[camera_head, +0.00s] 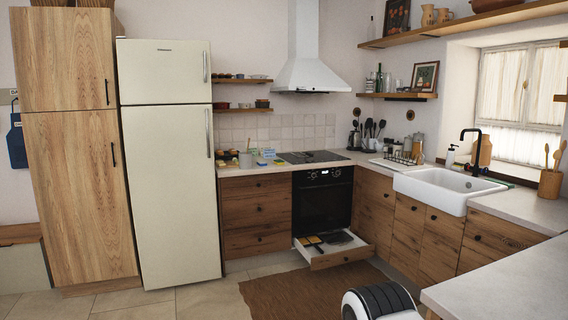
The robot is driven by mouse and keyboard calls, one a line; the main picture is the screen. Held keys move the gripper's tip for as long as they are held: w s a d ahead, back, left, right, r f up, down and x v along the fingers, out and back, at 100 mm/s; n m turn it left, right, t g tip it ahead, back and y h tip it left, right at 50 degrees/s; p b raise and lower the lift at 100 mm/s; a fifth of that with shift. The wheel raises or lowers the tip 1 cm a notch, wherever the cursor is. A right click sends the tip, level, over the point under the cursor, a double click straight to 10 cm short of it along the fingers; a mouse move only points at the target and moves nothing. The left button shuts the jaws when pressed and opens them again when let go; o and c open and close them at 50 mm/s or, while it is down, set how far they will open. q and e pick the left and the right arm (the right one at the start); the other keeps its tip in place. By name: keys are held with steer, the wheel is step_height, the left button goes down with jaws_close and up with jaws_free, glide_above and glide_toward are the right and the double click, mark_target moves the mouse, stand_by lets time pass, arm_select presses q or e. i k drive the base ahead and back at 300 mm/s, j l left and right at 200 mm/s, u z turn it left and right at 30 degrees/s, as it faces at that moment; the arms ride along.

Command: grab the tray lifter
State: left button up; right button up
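An open drawer (345,258) sticks out under the black oven, close to the floor. Inside it lie a dark flat piece (338,238) and, to its left, a small dark item with a yellowish part (311,241). They are too small for me to tell whether either one is the tray lifter. No tray lifter can be made out clearly elsewhere. Neither of my grippers is in view.
The oven (322,199) stands between wooden drawers (257,215) and the corner cabinets. A brown rug (290,292) lies on the floor before the open drawer. A worktop (510,285) fills the lower right. A tall fridge (168,165) stands at left.

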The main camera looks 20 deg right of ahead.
mark_target(309, 154)
steer(key=i+l+z, duration=0.2)
steer(key=i, duration=0.2)
steer(key=i+z, duration=0.15)
steer(key=i, duration=0.25)
steer(key=i+z, duration=0.25)
steer(key=i, duration=2.45)
steer(key=l, duration=0.1)
